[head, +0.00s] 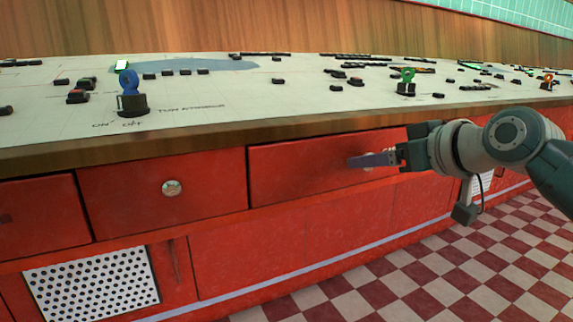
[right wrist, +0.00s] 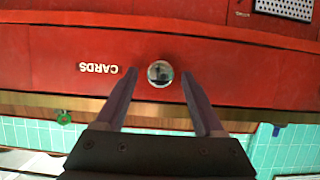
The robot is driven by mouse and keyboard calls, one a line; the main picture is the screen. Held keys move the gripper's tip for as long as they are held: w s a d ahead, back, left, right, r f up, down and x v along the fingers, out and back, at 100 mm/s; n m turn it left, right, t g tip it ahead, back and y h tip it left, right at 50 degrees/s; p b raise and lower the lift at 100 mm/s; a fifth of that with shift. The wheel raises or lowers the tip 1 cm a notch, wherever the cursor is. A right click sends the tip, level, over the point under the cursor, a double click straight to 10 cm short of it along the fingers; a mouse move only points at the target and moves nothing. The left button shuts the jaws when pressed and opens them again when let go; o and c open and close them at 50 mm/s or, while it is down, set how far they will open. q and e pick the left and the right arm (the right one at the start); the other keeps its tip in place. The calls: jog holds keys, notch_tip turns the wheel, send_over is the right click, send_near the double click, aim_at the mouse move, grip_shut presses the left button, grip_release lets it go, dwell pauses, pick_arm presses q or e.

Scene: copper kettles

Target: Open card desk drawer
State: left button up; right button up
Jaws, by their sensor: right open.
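The card drawer is a red front panel (head: 300,168) under the wooden counter edge in the head view. It looks shut, flush with the cabinet. In the right wrist view its face (right wrist: 60,50) appears upside down with the white word CARDS (right wrist: 98,68) and a round shiny knob (right wrist: 160,74). My right gripper (head: 360,161) is open in front of this drawer. In the right wrist view its two fingers (right wrist: 159,76) flank the knob, with gaps on both sides. In the head view the fingers largely hide the knob. My left gripper is not in view.
Another red drawer with a round knob (head: 172,188) is to the left. The pale control desk top (head: 220,110) above carries switches and a blue key-like handle (head: 129,83). A perforated white panel (head: 92,285) is lower left. The checkered floor (head: 440,270) in front is clear.

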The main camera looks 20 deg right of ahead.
jog(key=shift+w, duration=0.25)
jog(key=shift+f, duration=0.1)
grip_shut()
dwell(0.4)
dwell(0.9)
